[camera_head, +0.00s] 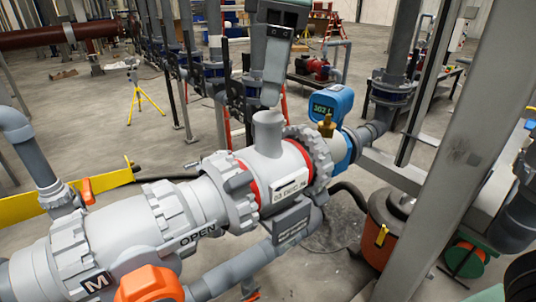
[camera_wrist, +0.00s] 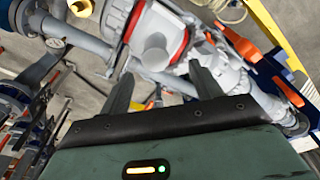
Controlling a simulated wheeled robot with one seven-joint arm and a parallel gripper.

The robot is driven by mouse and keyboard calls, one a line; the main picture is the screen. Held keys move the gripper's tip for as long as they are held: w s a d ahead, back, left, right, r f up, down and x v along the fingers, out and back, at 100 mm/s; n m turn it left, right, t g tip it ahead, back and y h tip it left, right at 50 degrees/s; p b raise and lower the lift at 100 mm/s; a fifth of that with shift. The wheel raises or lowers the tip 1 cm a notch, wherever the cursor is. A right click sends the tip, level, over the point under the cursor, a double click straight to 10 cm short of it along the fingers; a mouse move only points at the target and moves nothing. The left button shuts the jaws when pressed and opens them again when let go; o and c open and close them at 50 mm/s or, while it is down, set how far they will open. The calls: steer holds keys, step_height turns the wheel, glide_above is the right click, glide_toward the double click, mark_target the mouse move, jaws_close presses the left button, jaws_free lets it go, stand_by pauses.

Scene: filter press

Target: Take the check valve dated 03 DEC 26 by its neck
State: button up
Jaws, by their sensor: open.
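The check valve (camera_head: 276,165) is a grey body with red rings, set in a grey pipe line. Its white label (camera_head: 291,190) starts "03 DEC"; the rest is too small to read surely. Its short round neck (camera_head: 268,132) points up. My gripper (camera_head: 270,101) is above the neck, fingers pointing down, tips close to its top. In the wrist view my gripper (camera_wrist: 162,77) is open and empty, and the neck (camera_wrist: 155,52) shows beyond the gap between the fingers. In the head view the fingers overlap, so I cannot tell whether they touch the neck.
A blue meter (camera_head: 329,108) with a brass fitting (camera_head: 326,126) stands right of the valve. A ball valve with an orange handle (camera_head: 150,284) is at front left. A grey steel post (camera_head: 452,150) rises at right, near an orange-brown drum (camera_head: 384,235).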

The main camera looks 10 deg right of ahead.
mark_target(269, 116)
steer(key=f, duration=0.3)
steer(key=shift+w+a+f+p, duration=0.1)
steer(key=shift+a+f+p, duration=0.15)
steer(key=shift+p, duration=0.05)
steer(key=shift+w+a+f+p, duration=0.15)
steer(key=shift+f+p, duration=0.25)
steer(key=shift+f, duration=0.5)
steer(key=shift+w+a+f+p, duration=0.15)
steer(key=shift+f+p, duration=0.3)
steer(key=shift+f, duration=0.45)
steer(key=shift+w+f+p, duration=0.25)
steer(key=shift+f+p, duration=0.15)
steer(key=shift+f, duration=0.5)
steer(key=c, duration=1.1)
